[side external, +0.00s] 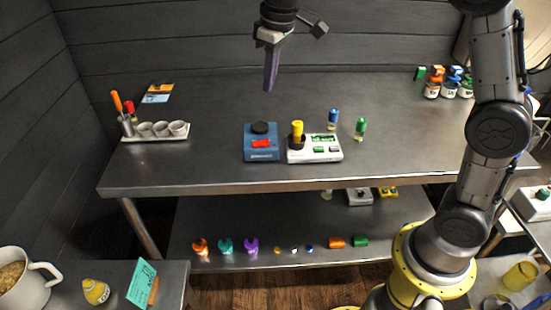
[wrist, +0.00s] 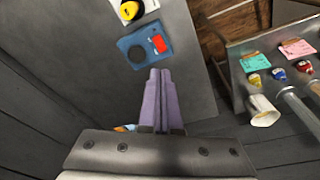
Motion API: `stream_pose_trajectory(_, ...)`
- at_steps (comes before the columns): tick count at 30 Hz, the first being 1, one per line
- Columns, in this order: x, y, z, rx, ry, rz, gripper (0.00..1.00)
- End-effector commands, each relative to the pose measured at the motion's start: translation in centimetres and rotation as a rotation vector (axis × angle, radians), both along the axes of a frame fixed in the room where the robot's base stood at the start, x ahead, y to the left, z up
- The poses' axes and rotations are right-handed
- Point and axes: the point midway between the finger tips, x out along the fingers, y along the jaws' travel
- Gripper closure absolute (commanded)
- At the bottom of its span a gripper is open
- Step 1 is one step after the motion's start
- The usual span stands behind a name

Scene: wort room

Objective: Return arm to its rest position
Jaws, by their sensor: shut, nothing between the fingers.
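My gripper (side external: 269,86) hangs above the back of the steel table (side external: 210,165), fingers pointing down. Its two purple fingers are pressed together and empty; they also show shut in the wrist view (wrist: 160,75). My arm rises at the right of the side view and reaches over the table from the top. Below the gripper stand a blue device (side external: 262,153) with a black round top and a red patch, and a white device (side external: 318,157) holding a yellow-capped vial (side external: 297,130). The blue device also shows in the wrist view (wrist: 134,47).
A blue-capped vial (side external: 333,118) and a green-capped vial (side external: 360,127) stand right of the devices. A tray with cups (side external: 145,138) is at the left. Several bottles (side external: 433,84) stand at the back right. Bottles line the lower shelf (side external: 300,222). Air around the gripper is clear.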

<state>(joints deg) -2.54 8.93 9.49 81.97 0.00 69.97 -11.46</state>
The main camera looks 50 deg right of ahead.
Motion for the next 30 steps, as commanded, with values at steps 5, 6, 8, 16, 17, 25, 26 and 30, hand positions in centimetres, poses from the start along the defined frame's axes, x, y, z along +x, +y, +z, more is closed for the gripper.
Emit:
stream_pose_trajectory(5,-6.7,-0.8,4.4,0.008,-0.108,-0.032,1.00)
stream_pose_trajectory(6,-8.3,-1.0,4.9,0.010,-0.128,-0.040,1.00)
stream_pose_trajectory(8,-10.6,-1.2,5.5,0.014,-0.160,-0.052,1.00)
stream_pose_trajectory(16,-21.0,-1.8,4.1,0.035,-0.288,-0.123,1.00)
stream_pose_trajectory(17,-22.1,-1.8,3.6,0.038,-0.299,-0.131,1.00)
stream_pose_trajectory(25,-27.7,-2.0,-2.3,0.061,-0.326,-0.200,1.00)
stream_pose_trajectory(26,-27.9,-2.0,-2.8,0.062,-0.321,-0.206,1.00)
stream_pose_trajectory(30,-27.8,-2.0,-3.6,0.071,-0.319,-0.230,1.00)
